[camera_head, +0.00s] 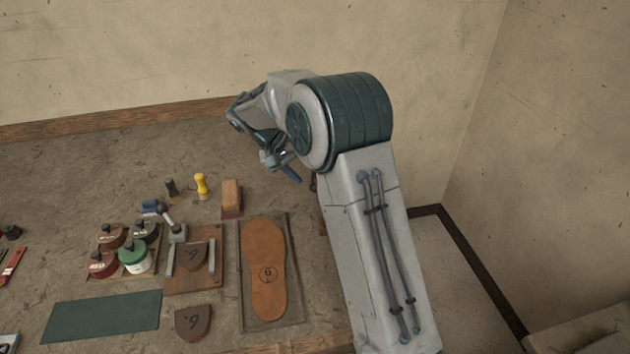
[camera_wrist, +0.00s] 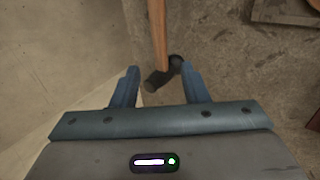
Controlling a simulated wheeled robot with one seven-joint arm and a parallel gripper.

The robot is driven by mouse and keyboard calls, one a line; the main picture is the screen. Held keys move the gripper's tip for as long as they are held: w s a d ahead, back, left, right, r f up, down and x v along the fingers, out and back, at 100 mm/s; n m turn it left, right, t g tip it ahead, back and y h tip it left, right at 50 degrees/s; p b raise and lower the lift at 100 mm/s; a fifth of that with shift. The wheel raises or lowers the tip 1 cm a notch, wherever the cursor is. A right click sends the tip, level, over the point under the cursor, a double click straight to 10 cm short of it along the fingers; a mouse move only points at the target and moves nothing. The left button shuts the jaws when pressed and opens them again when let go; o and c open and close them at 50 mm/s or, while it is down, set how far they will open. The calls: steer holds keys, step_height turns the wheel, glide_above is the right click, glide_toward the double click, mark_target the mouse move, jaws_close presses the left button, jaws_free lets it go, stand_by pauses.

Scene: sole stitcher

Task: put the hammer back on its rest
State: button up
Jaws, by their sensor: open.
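The hammer shows in the wrist view, with a wooden handle (camera_wrist: 160,35) running up out of the frame and a dark head (camera_wrist: 158,80). My gripper (camera_wrist: 159,84) is open. Its blue fingers stand on either side of the hammer's head in the picture, with gaps on both sides. I see no contact, and the height between fingers and hammer is hard to judge. In the head view my gripper (camera_head: 281,163) hangs over the right part of the bench, and my arm hides most of the area below it. I cannot make out the hammer's rest for certain.
A board with a brown sole (camera_head: 264,270) lies left of my arm. Farther left are a brown block (camera_head: 232,196), a yellow-handled tool (camera_head: 201,186), several lidded pots (camera_head: 134,258) and a green mat (camera_head: 102,316). The bench's right edge is close to my gripper.

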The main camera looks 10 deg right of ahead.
steer(key=s+r+y, duration=0.2)
steer(key=s+r, duration=0.4)
steer(key=r, duration=0.1)
steer(key=s+d+f+t+y, duration=0.1)
steer(key=s+d+y, duration=0.1)
steer(key=s, duration=1)
steer(key=s+d+f+t+y, duration=0.1)
steer(key=s+y, duration=0.1)
steer(key=s, duration=1)
steer(key=shift+s+d+t+y, duration=0.25)
steer(key=shift+d+t+y, duration=0.05)
steer(key=shift+d+y, duration=0.1)
